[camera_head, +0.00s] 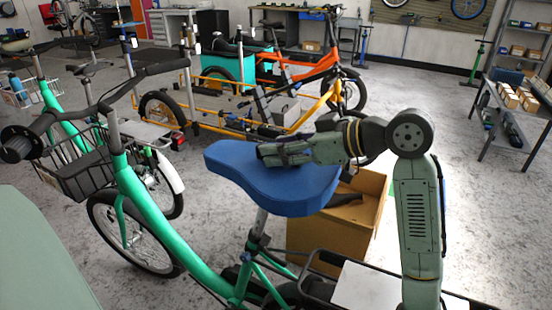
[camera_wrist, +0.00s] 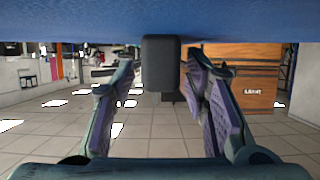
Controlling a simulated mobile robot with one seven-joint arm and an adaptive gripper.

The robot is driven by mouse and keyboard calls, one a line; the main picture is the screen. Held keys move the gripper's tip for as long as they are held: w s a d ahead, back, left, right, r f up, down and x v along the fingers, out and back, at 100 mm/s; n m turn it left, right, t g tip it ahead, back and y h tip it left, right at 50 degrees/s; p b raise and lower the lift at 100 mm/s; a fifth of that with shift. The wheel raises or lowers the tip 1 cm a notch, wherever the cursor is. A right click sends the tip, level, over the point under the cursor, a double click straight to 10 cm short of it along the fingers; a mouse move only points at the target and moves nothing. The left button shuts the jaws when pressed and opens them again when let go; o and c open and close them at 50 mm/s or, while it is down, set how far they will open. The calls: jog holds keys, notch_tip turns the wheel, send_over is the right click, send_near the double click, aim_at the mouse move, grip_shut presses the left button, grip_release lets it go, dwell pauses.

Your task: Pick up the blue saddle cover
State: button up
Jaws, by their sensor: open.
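In the wrist view a blue surface (camera_wrist: 70,22) fills the top edge. My gripper (camera_wrist: 163,72) is open there, its two fingers apart and nothing held between them. A dark block (camera_wrist: 160,65) shows between the fingers. I cannot tell whether the fingers touch the cover.
A cardboard box (camera_head: 310,238) stands behind the seat post, with a dark item inside. The green bike's handlebar and wire basket (camera_head: 85,175) are at left. An orange and yellow cargo bike (camera_head: 290,78) stands behind. A shelf (camera_head: 505,115) is at right, with clear floor before it.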

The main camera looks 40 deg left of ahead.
grip_shut()
dwell(0.4)
dwell(0.4)
